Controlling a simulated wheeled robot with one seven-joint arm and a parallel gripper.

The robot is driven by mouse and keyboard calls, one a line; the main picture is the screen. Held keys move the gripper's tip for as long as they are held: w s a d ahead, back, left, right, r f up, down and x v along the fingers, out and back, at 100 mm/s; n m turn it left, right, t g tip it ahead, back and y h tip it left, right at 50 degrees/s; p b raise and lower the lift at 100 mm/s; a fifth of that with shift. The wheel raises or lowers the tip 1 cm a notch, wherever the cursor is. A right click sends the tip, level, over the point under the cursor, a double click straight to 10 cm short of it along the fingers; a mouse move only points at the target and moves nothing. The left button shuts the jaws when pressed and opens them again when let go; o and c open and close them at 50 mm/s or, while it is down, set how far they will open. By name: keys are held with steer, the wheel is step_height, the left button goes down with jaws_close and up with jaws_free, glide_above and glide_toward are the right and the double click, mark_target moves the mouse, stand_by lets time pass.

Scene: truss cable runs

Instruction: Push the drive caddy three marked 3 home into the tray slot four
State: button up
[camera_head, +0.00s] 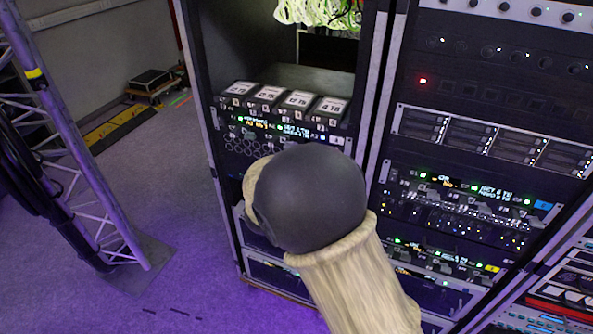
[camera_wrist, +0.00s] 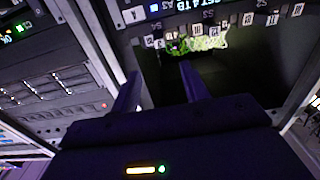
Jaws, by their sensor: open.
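My gripper (camera_wrist: 160,70) shows in the wrist view with its two dark fingers apart and nothing between them. It points toward a dark rack opening. In the head view my own arm hides the gripper. A silver-grey unit with several drive bays (camera_head: 490,140) is in the right-hand rack, apart from my arm. A similar bay unit shows at the left of the wrist view (camera_wrist: 48,88). The markings on its bays are too small to read, so I cannot tell which is caddy three or slot four, or whether a caddy stands out.
Several dark boxes with white labels (camera_head: 270,93) sit in the left rack, behind my arm. A pale rack post (camera_head: 380,90) separates the two racks. A lattice truss (camera_head: 80,150) stands at the left. The purple-lit floor (camera_head: 190,230) between truss and rack looks clear.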

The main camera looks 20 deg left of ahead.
steer(key=s+b, duration=0.1)
steer(key=s, duration=0.3)
steer(key=shift+s+a, duration=0.15)
steer(key=shift+s, duration=0.1)
steer(key=w+d+f+n+g+y, duration=0.1)
steer(key=d+f+g, duration=0.2)
steer(key=d, duration=0.5)
steer(key=w+d+f+g+y, duration=0.2)
steer(key=d+f+g, duration=0.15)
steer(key=d, duration=0.35)
steer(key=s+d+f+g+h, duration=0.1)
steer(key=s+d+g, duration=0.3)
steer(key=s+d, duration=0.5)
steer(key=s+d+f+g, duration=0.4)
steer(key=s+d+g, duration=0.1)
steer(key=s+d, duration=0.5)
steer(key=shift+h, duration=0.4)
